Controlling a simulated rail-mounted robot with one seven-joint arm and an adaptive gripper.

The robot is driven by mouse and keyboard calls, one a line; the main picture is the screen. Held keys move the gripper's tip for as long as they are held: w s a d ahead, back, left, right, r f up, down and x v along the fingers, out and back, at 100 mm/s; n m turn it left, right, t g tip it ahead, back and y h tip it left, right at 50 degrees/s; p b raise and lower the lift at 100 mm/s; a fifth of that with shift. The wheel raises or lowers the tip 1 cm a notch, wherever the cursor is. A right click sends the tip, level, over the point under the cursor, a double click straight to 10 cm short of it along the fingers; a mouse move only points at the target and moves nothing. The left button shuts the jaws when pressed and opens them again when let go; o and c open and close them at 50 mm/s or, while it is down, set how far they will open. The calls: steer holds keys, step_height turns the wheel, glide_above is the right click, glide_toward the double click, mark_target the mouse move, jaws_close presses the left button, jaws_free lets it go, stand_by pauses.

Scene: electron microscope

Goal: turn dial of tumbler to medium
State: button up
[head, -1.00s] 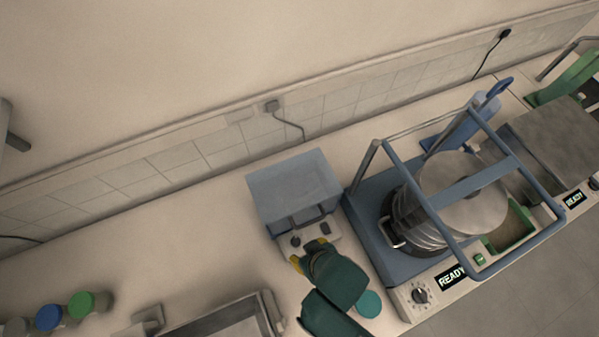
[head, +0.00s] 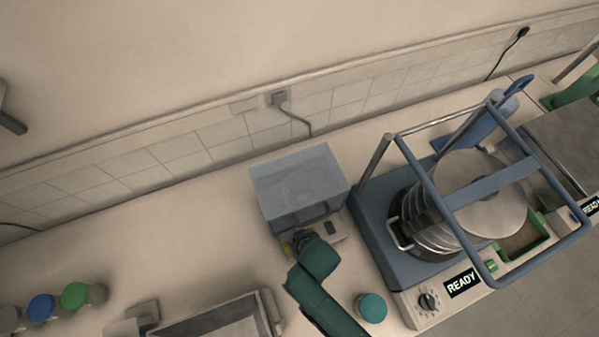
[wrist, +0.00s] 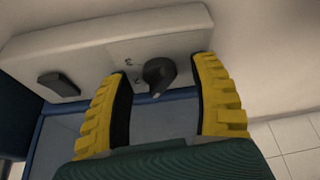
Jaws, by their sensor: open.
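The tumbler is a small machine with a translucent blue box (head: 300,180) and a pale front panel (wrist: 105,42). Its black dial (wrist: 158,73) shows in the wrist view, with its pointer toward the bottom of the picture and small marks beside it on the left. My gripper (wrist: 161,72) is open, with one yellow finger on each side of the dial. A gap shows between the dial and each finger. In the head view my gripper (head: 298,241) is at the panel and hides the dial.
A dark switch (wrist: 62,85) sits on the same panel. To the right stands a blue-framed machine (head: 375,205) with a READY display (head: 462,283) and its own knob (head: 428,301). A teal round object (head: 371,307) and a metal tray (head: 270,312) are near my arm.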

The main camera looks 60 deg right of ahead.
jaws_close()
steer(key=shift+s+a+m+p, duration=0.1)
steer(key=shift+m+p, duration=0.2)
steer(key=shift+m, duration=0.1)
stand_by(0.6)
steer(key=shift+m+g+p, duration=0.3)
steer(key=shift+m+p, duration=0.25)
steer(key=shift+m, duration=0.15)
steer(key=shift+a+m+g+h+p, duration=0.1)
steer(key=shift+m+g+h+p, duration=0.5)
steer(key=shift+m, duration=1.2)
steer(key=shift+f, duration=0.1)
jaws_free()
steer(key=shift+w, duration=0.2)
